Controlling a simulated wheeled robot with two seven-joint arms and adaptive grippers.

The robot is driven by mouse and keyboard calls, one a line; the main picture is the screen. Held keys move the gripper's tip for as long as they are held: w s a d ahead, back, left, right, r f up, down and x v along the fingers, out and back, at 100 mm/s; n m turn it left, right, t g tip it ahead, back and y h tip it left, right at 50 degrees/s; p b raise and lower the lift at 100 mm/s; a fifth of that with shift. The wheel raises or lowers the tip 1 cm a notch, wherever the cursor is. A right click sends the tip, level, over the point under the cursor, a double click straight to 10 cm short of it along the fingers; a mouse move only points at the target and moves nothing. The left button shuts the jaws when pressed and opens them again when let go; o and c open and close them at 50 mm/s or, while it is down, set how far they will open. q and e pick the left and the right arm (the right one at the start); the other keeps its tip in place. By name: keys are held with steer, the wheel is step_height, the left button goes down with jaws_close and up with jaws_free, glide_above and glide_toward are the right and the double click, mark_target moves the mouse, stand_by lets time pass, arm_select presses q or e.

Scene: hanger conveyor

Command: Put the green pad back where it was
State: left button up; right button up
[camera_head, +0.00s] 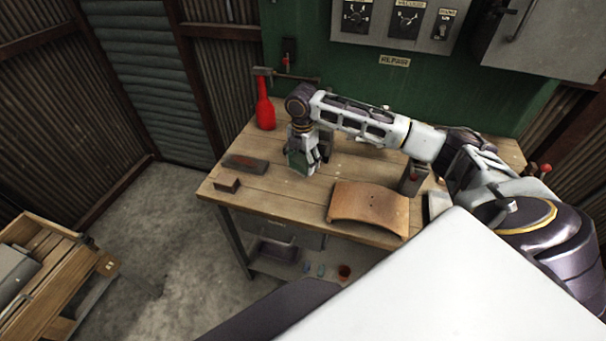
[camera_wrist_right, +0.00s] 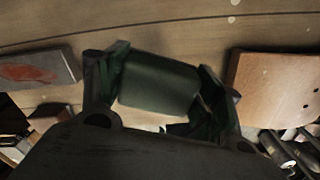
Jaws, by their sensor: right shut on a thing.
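I cannot tell whether the pad touches the bench top. My left gripper is not in view.
A dark plate with a reddish top (camera_head: 245,162) and a small brown block (camera_head: 227,184) lie to the left. A curved brown piece (camera_head: 370,207) lies right of the gripper, beside a dark container (camera_head: 413,178).

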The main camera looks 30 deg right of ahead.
mark_target(303, 159)
steer(key=shift+f, duration=0.6)
steer(key=shift+f+p, duration=0.3)
steer(key=shift+f, duration=2.25)
steer(key=shift+f, duration=0.1)
steer(key=o, duration=1.4)
steer(key=shift+c, duration=0.2)
steer(key=shift+a+r+b, duration=0.15)
steer(key=shift+r+b, duration=0.5)
steer(key=shift+r, duration=5.5)
